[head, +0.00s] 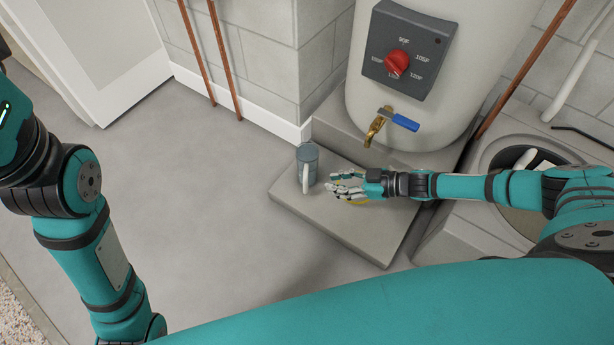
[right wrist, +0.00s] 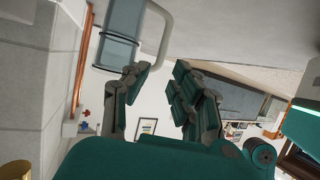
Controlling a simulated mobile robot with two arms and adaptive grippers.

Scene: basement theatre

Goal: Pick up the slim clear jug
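The slim clear jug (head: 309,163) stands upright on the grey slab (head: 375,238), near the wall corner. It looks blue-grey and see-through, and its pale handle (head: 305,179) faces the near side. My right gripper (head: 346,187) is just to the right of the jug, with its fingers pointing towards it. In the right wrist view the jug (right wrist: 117,35) and its handle lie beyond the fingertips of my right gripper (right wrist: 157,77). The fingers are spread with nothing between them. My left arm shows at the left, but its gripper is out of view.
A white tank with a red dial (head: 397,63) and a brass tap (head: 376,128) with a blue lever stands behind the slab. Copper pipes (head: 222,60) run down the wall. A round pit (head: 522,214) is at the right. The floor left of the slab is clear.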

